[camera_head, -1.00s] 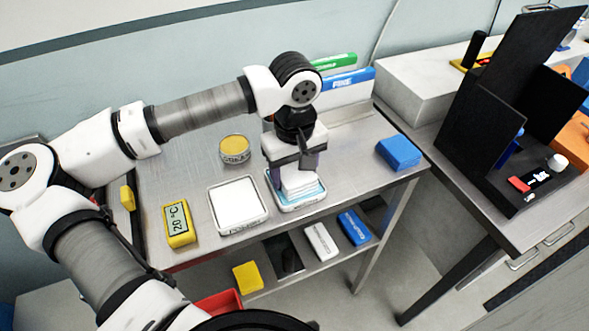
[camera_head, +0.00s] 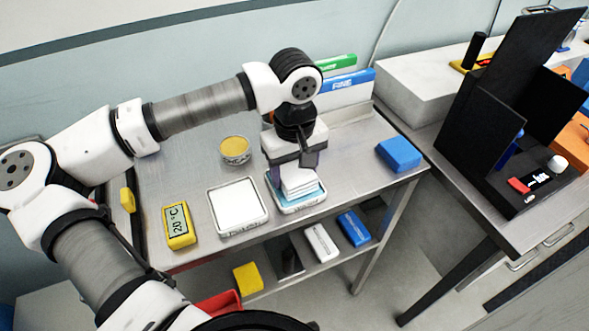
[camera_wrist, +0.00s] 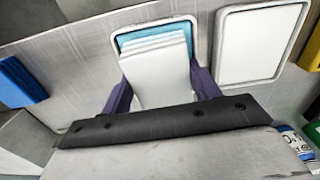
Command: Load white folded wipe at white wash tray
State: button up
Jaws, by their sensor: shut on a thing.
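The white folded wipe (camera_head: 298,184) shows as stacked white layers below my gripper (camera_head: 297,163). In the wrist view the wipe (camera_wrist: 158,78) sits between the two purple fingers of my gripper (camera_wrist: 162,92), which is shut on it. A white-rimmed tray with a light blue inside (camera_head: 302,207) is directly under the wipe; its rim also shows in the wrist view (camera_wrist: 117,42). The wipe overlaps the blue area in both views. I cannot tell whether it touches the tray floor. The tray's front label is too small to read.
A second white tray (camera_head: 263,219) stands close at the left. A yellow thermometer (camera_head: 179,235), a round yellow-topped tin (camera_head: 235,151) and a blue block (camera_head: 399,154) are on the metal table (camera_head: 185,165). Blue and green upright signs stand behind. A lower shelf holds several blocks.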

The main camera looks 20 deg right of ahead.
aim_at(295, 171)
jog(key=shift+r+p, duration=1.15)
jog(key=shift+r, duration=1.9)
